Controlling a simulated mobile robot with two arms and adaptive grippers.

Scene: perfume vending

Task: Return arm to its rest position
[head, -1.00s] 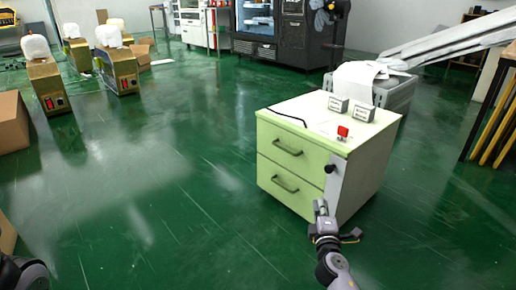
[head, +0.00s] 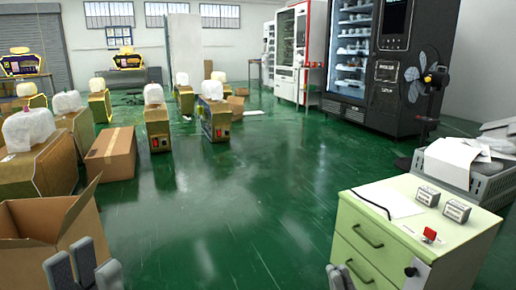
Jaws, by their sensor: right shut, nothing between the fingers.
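My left gripper (head: 84,270) shows at the bottom left edge, in front of the open cardboard box. Its grey fingers are spread apart with nothing seen between them. My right gripper (head: 339,278) shows at the bottom edge, just left of the pale green drawer cabinet (head: 378,240). Its fingers are close together, shut and empty. Most of both arms is below the picture. The cabinet carries two small labelled blocks (head: 441,203), a red button (head: 430,234) and a dark cable.
An open cardboard box (head: 40,262) stands at the lower left, with a closed box (head: 110,155) behind it. Several gold machines with white wrapped tops (head: 215,118) stand beyond. A dark vending machine (head: 390,75) and a fan (head: 425,75) are back right. The green floor between is clear.

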